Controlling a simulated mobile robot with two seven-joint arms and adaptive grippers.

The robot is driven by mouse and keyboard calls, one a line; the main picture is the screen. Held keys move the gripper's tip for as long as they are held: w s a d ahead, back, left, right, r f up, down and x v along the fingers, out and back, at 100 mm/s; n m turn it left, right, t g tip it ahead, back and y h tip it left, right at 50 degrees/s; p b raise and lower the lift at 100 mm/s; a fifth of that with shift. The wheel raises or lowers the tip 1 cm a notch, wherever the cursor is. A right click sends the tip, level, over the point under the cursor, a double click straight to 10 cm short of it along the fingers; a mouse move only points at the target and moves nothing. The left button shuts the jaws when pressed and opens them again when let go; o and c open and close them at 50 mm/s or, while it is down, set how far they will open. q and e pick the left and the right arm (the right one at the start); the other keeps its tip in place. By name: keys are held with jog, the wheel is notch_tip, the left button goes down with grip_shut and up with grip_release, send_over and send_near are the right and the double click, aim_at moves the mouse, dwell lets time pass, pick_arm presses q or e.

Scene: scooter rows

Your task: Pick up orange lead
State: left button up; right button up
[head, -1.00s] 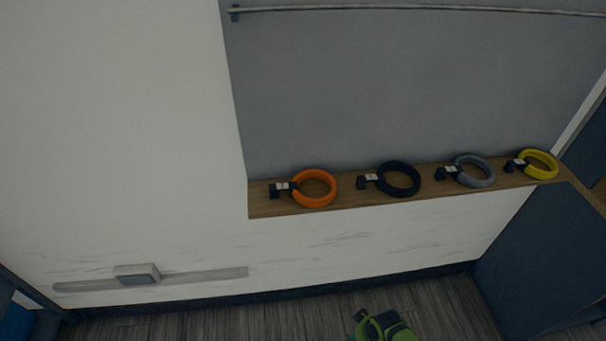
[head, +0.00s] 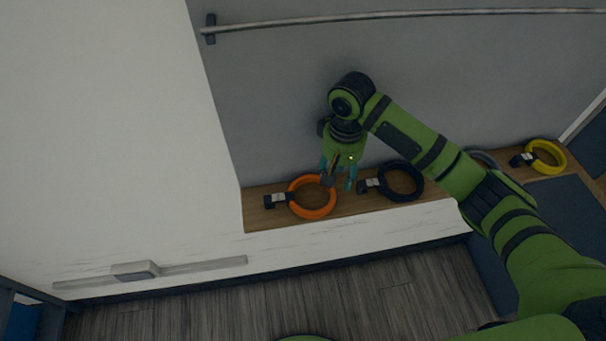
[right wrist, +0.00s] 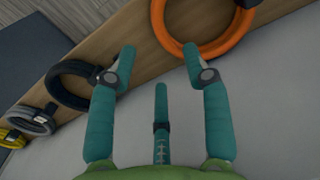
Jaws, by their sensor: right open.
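The orange lead (head: 312,211) is a coiled ring with a black plug end, lying on a narrow wooden ledge (head: 262,219). It also shows at the top of the right wrist view (right wrist: 240,45). My right gripper (head: 338,180) is open and empty, above the ledge at the right edge of the orange ring. In the right wrist view my right gripper (right wrist: 160,55) has its fingers spread, with one fingertip close to the ring's edge; contact cannot be told. My left gripper is not in view.
A black lead (head: 401,195) lies close to the right of the gripper. A grey lead (head: 484,158), partly hidden by my arm, and a yellow lead (head: 546,154) lie farther right. A grey wall panel with a rail (head: 400,17) rises behind the ledge.

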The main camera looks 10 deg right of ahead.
jog(key=shift+f, duration=0.25)
jog(key=shift+s+a+f+p, duration=0.1)
jog(key=shift+s+f+p, duration=0.15)
jog(key=shift+f+p, duration=0.25)
jog(key=shift+s+f+p, duration=0.25)
jog(key=shift+f, duration=0.45)
notch_tip(320, 180, down, 3)
jog(key=shift+w+r, duration=0.1)
jog(key=shift+w, duration=0.05)
jog(key=shift+w+f, duration=0.1)
jog(key=shift+f, duration=0.35)
grip_shut()
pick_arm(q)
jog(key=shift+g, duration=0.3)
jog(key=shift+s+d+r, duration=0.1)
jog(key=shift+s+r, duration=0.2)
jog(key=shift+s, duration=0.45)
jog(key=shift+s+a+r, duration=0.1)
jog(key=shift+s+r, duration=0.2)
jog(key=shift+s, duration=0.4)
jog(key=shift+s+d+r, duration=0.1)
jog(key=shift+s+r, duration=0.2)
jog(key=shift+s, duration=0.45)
